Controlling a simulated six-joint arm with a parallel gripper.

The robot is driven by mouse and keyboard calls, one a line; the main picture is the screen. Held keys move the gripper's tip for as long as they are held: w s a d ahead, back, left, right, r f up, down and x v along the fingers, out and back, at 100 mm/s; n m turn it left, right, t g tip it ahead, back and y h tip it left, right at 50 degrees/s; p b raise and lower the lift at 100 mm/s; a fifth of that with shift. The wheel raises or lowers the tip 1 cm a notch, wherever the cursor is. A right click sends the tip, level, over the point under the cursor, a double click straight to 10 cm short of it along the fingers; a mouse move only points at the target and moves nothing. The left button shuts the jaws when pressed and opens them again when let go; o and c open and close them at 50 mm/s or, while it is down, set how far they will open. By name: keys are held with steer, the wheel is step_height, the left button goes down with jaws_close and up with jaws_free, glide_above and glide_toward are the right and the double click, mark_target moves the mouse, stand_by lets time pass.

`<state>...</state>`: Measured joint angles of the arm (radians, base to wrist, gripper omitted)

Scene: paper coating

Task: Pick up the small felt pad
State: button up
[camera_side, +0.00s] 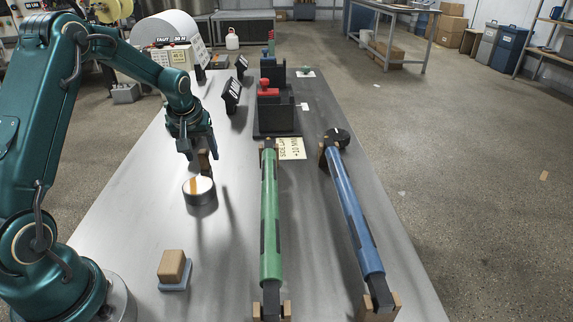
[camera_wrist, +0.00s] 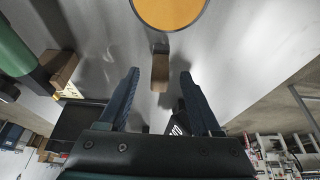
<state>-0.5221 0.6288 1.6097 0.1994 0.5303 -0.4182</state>
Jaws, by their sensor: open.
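A small tan block with a dark end (camera_wrist: 160,68), which looks like the small felt pad, stands on the grey table between and just beyond my fingertips in the wrist view. In the side view it shows as a brown piece (camera_side: 204,161) below my gripper (camera_side: 194,146), partly hidden by it. My gripper (camera_wrist: 161,78) is open, a finger on each side of the block in the picture. I cannot tell how far above it the fingers are. A larger tan block on a blue-grey base (camera_side: 173,268) sits at the near left.
A round tin (camera_side: 200,196) with an orange top (camera_wrist: 170,10) stands close to the small block. A green roller (camera_side: 270,215) and a blue roller (camera_side: 352,215) lie to the right on wooden supports. Black stands (camera_side: 232,95) are behind. Table between tin and larger block is clear.

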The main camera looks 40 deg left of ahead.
mark_target(204, 160)
steer(key=shift+x, duration=1.85)
jaws_close()
steer(key=shift+r, duration=0.1)
steer(key=shift+r, duration=0.55)
step_height(204, 160, up, 3)
steer(key=s+a+r, duration=0.6)
steer(key=s, duration=0.4)
steer(key=shift+r, duration=0.35)
